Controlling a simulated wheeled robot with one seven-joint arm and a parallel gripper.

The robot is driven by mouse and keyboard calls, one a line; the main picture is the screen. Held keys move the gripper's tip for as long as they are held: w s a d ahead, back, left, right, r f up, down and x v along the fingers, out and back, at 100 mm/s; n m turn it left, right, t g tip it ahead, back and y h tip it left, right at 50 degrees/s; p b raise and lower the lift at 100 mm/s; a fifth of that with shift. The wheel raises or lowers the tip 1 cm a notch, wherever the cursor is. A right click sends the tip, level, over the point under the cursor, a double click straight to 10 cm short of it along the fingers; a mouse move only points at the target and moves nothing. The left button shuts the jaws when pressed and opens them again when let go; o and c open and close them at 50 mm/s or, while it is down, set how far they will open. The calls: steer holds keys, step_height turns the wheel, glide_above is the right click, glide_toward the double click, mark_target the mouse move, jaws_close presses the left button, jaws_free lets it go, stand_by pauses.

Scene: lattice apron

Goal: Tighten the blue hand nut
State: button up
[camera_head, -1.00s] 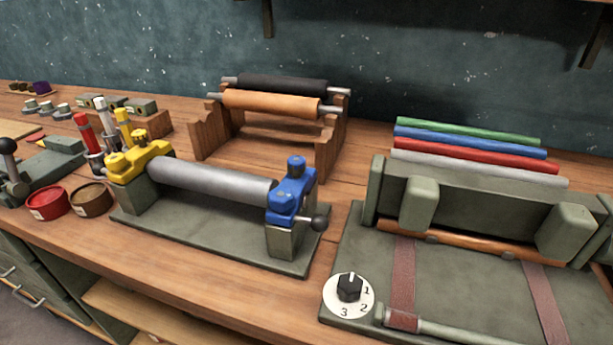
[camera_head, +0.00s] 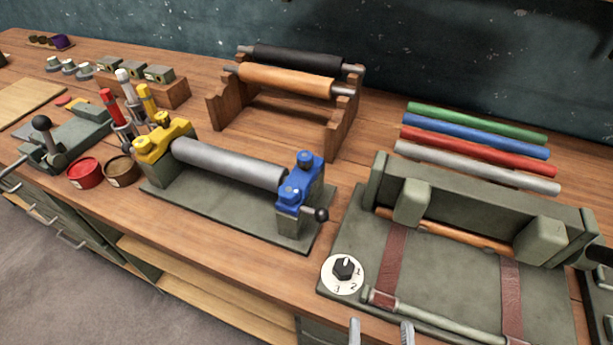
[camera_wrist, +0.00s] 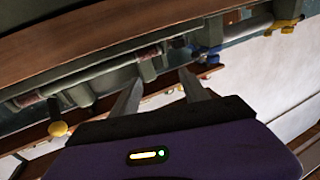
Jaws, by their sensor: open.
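The blue hand nut (camera_head: 306,158) stands on top of the blue clamp block (camera_head: 297,192) at the right end of a grey roller (camera_head: 228,163). Blue parts of that clamp also show small in the wrist view (camera_wrist: 208,55), beyond my fingers, where I cannot make out the nut's threads or seating. My gripper (camera_head: 381,333) shows at the bottom edge of the head view, right of and nearer than the clamp. In the wrist view my gripper (camera_wrist: 158,88) has its two fingers apart with nothing between them. It is clear of the nut.
A yellow clamp (camera_head: 163,138) holds the roller's left end. A wooden rack (camera_head: 340,128) stands behind. A green press with a dial (camera_head: 343,270) is at right. Red and brown tins (camera_head: 84,173) stand left.

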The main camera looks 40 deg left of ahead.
mark_target(290, 198)
steer(key=w+a+r+n+g+y+p, duration=0.1)
steer(key=a+r+n+g+y+p, duration=0.15)
steer(key=a+r, duration=0.65)
steer(key=shift+n+g, duration=0.25)
steer(key=shift+w+a+f+p, duration=0.4)
steer(key=shift+w+a, duration=0.65)
steer(key=shift+a, duration=0.85)
steer(key=shift+w+a+f+p, duration=0.4)
steer(key=shift+w+a, duration=0.7)
steer(key=shift+a, duration=0.75)
steer(key=shift+w+a+f+p, duration=0.4)
steer(key=shift+w+a, duration=0.65)
steer(key=shift+a, duration=0.85)
steer(key=shift+r, duration=0.1)
jaws_close()
